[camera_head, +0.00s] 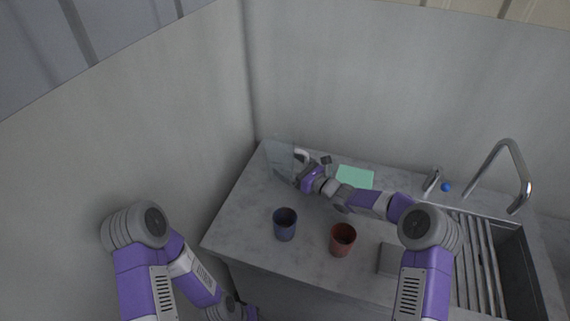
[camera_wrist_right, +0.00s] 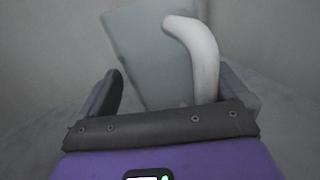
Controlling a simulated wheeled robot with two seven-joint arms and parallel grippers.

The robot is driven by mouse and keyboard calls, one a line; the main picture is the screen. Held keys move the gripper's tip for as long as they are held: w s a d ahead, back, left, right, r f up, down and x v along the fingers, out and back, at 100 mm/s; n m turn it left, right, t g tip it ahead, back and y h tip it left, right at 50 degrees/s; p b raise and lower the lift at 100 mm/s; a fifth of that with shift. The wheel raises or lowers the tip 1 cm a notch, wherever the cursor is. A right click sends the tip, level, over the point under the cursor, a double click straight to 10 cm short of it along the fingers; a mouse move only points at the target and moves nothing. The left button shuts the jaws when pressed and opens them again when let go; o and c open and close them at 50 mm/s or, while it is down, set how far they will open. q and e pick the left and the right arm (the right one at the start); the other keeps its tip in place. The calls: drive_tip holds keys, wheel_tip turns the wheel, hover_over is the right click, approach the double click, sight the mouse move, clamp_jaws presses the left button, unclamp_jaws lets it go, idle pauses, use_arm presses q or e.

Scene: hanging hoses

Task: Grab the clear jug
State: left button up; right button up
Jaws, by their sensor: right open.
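The clear jug (camera_head: 279,158) stands at the back left corner of the counter, see-through grey with a white handle (camera_head: 302,154). My right gripper (camera_head: 307,169) is open beside the jug on its handle side. In the right wrist view the jug (camera_wrist_right: 150,55) is tilted in the picture, and its white handle (camera_wrist_right: 203,60) lies in the space between the open fingers (camera_wrist_right: 172,92), closer to the right finger. I cannot tell whether a finger touches it. My left arm shows at the lower left, but its gripper is out of the picture.
On the grey counter (camera_head: 240,225) stand a dark blue cup (camera_head: 285,225) and a red cup (camera_head: 342,240). A green cloth-like sheet (camera_head: 355,177) lies behind my right arm. The sink with slats and faucet (camera_head: 515,160) is right. Walls close off the back and left.

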drive_tip(key=shift+w+a, duration=0.4)
drive_tip(key=shift+a, duration=0.05)
drive_tip(key=c, duration=0.7)
drive_tip(key=shift+r, duration=0.1)
drive_tip(key=shift+c, duration=0.2)
